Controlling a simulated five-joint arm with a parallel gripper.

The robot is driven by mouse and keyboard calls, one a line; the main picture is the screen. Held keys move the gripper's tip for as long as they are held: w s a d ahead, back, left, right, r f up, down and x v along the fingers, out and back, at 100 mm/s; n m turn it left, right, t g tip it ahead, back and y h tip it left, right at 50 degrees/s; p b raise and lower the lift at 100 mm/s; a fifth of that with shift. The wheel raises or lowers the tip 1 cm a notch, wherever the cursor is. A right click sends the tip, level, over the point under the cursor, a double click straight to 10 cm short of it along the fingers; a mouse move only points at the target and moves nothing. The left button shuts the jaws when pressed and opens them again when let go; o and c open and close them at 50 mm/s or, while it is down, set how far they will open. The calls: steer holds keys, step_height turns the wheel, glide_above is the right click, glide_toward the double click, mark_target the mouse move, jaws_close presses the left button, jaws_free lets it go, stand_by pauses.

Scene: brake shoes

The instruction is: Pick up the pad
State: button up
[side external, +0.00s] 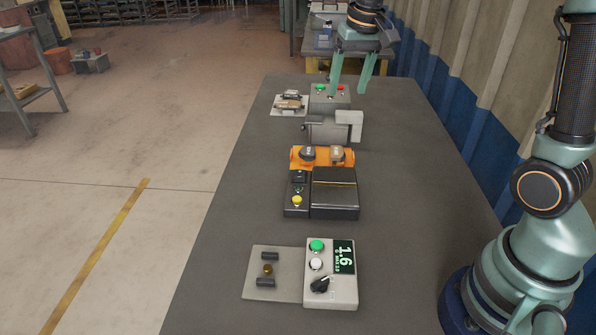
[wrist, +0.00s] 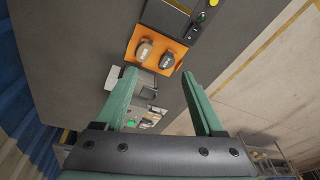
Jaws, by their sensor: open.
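An orange tray (side external: 322,164) near the middle of the table holds two small rounded pieces that look like pads: a dark one (side external: 308,153) and a tan one (side external: 337,153). I cannot tell which is the pad meant. In the wrist view the tan piece (wrist: 143,51) and the dark piece (wrist: 167,60) lie beyond my fingertips, on the orange tray (wrist: 149,72). My gripper (side external: 348,90) is open and empty, pointing down at the far end of the table, apart from both pieces. It shows at the bottom of the wrist view (wrist: 159,74).
Below my gripper is a grey box (side external: 330,97) with green and red buttons, beside a pale plate with brownish parts (side external: 290,102). Nearer are a black device (side external: 335,195) and a white control box (side external: 330,275).

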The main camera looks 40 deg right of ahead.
mark_target(338, 151)
steer(key=w+d+f+m+g, duration=0.2)
steer(key=w+d+f+m, duration=0.1)
steer(key=w+d+f, duration=0.55)
steer(key=f, duration=0.4)
steer(key=s+a+f, duration=0.1)
steer(key=f, duration=0.9)
steer(key=shift+s+a+f, duration=0.15)
jaws_close()
